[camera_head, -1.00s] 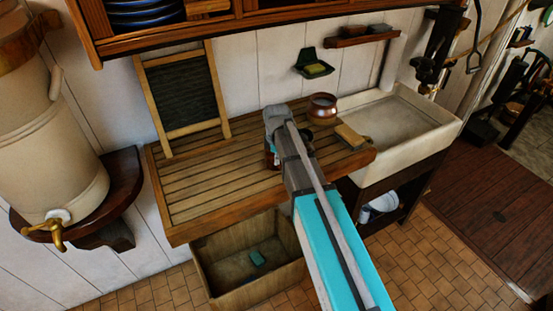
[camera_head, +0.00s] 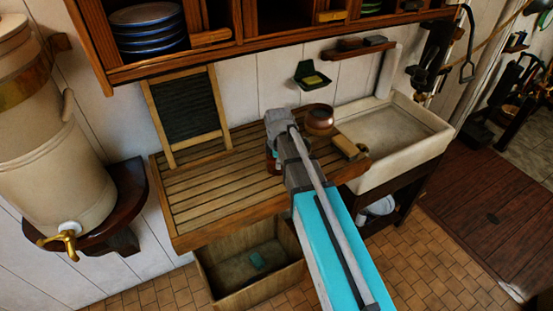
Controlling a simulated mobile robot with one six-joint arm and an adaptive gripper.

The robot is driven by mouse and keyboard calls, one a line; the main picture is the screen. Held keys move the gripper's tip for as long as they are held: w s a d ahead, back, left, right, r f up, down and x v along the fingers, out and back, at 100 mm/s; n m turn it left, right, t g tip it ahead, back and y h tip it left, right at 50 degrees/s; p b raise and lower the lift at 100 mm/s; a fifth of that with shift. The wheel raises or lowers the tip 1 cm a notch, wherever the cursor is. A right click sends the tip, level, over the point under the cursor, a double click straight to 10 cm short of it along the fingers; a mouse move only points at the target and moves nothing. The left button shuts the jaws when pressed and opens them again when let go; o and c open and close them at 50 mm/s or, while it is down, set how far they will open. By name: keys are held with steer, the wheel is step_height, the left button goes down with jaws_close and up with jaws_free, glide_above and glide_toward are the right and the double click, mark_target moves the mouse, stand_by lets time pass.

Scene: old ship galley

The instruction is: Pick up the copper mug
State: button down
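The copper mug (camera_head: 319,120) is a small rounded brown pot at the back right of the slatted wooden drainboard (camera_head: 205,190), near the sink. My arm reaches in from the bottom of the picture, over the front edge of the drainboard. My gripper (camera_head: 272,160) is at the end of the arm, just left of the mug and apparently apart from it. The wrist hides most of the gripper, so its fingers and their opening do not show clearly.
A brush or block (camera_head: 346,146) lies right of my wrist, near the white sink (camera_head: 395,135). A washboard (camera_head: 187,115) leans on the wall at the left. A wooden crate (camera_head: 225,290) stands on the floor below. A cupboard (camera_head: 255,45) overhangs the drainboard.

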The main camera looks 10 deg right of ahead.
steer(key=s+d+r+p, duration=0.1)
steer(key=s+r+p, duration=0.3)
steer(key=s, duration=0.6)
steer(key=shift+s+r+p, duration=0.15)
steer(key=shift+r+p, duration=0.15)
steer(key=shift+r, duration=0.5)
stand_by(0.9)
